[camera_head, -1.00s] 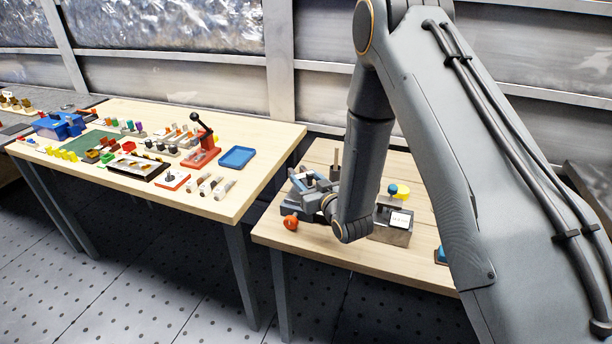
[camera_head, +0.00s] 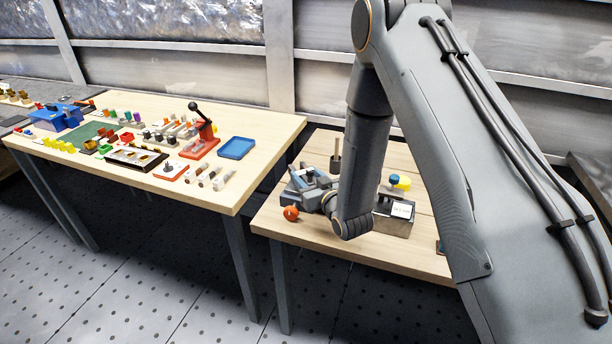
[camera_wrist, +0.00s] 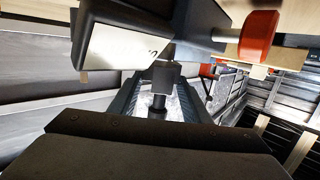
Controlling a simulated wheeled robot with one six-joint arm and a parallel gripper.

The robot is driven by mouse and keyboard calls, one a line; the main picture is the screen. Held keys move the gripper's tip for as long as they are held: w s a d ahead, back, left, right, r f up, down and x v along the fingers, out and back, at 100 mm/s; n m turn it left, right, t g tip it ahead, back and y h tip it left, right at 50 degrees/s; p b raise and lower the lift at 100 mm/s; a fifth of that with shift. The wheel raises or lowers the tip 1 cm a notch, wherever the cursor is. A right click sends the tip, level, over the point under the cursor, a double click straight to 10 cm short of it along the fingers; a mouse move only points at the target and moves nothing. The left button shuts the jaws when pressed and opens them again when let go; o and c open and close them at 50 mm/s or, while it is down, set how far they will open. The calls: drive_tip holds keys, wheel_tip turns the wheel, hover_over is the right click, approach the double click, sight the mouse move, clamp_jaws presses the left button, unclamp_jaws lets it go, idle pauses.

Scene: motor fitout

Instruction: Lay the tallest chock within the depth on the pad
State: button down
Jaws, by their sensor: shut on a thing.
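My gripper (camera_wrist: 158,103) is shut on a dark block with a short round stem (camera_wrist: 163,75), held between its fingertips in the wrist view. I cannot tell whether this is a chock. In the head view my wrist hides most of the gripper, which is beside a grey-blue vise-like device (camera_head: 307,183) with an orange-red knob (camera_head: 291,213). Several small grey and dark blocks (camera_head: 172,130) stand on the left table. A green mat (camera_head: 88,134) lies there; I cannot tell whether it is the pad.
The right table (camera_head: 275,220) also bears a grey box with a white label (camera_head: 403,211), and a blue and yellow knob pair (camera_head: 398,181). On the left table (camera_head: 225,198) are a red lever press (camera_head: 204,140), a blue tray (camera_head: 237,150) and a blue block device (camera_head: 57,118).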

drive_tip(key=shift+f, duration=0.3)
drive_tip(key=c, duration=0.9)
unclamp_jaws()
drive_tip(key=shift+f, duration=0.15)
drive_tip(key=shift+s+b, duration=0.1)
drive_tip(key=shift+b, duration=0.2)
